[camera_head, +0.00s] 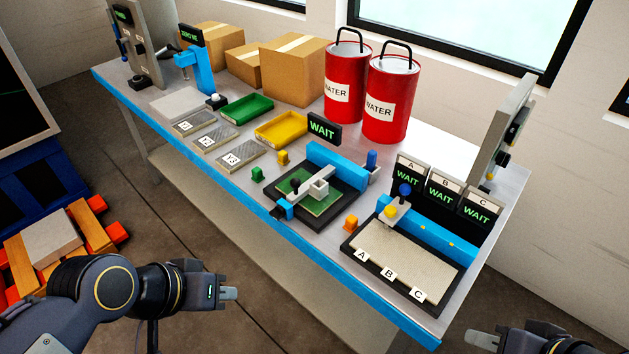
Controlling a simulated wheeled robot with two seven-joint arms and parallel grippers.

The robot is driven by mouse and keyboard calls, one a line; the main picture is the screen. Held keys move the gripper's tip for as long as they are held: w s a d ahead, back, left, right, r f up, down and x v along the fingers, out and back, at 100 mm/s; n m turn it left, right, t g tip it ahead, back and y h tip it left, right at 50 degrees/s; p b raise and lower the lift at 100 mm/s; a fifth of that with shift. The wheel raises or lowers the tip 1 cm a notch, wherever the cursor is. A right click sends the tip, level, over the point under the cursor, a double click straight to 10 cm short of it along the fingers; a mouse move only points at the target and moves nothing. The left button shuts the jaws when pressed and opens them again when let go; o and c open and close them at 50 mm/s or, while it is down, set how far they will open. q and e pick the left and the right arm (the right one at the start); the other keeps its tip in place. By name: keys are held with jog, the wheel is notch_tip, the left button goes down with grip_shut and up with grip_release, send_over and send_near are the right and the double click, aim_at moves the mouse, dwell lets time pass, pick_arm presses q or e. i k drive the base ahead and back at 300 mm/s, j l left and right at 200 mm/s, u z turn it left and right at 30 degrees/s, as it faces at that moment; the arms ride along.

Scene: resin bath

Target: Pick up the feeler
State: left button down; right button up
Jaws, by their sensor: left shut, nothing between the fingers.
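No object is labelled as the feeler, so I cannot tell for sure which one it is. A small blue upright piece (371,160) stands in a grey holder at the right end of the blue bar behind the green board. Another blue knob (405,190) tops a small fixture with a yellow part, at the back of the A-B-C tray (352,247). My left gripper (233,293) is shut and empty, in front of the table and below its edge. My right gripper (475,341) is at the bottom right, partly cut off, apart from the table; its opening is unclear.
The table (285,238) has a blue front edge. Two red water cans (390,115), cardboard boxes (292,85), a green tray (247,108) and a yellow tray (281,127) stand at the back. WAIT displays (409,176) rise behind the A-B-C tray. Small coloured blocks lie near the fixture.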

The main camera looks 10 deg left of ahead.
aim_at(372, 155)
jog(key=i+j+z, duration=0.1)
jog(key=j, duration=0.2)
jog(key=i+j+z, duration=0.1)
jog(key=i+j, duration=0.25)
jog(key=j, duration=0.3)
jog(key=i+j+z, duration=0.15)
jog(key=j, duration=0.15)
jog(key=i+j+z, duration=0.1)
jog(key=j, duration=0.25)
jog(key=i+j+z, duration=0.1)
jog(key=j, duration=0.25)
jog(key=i, duration=0.05)
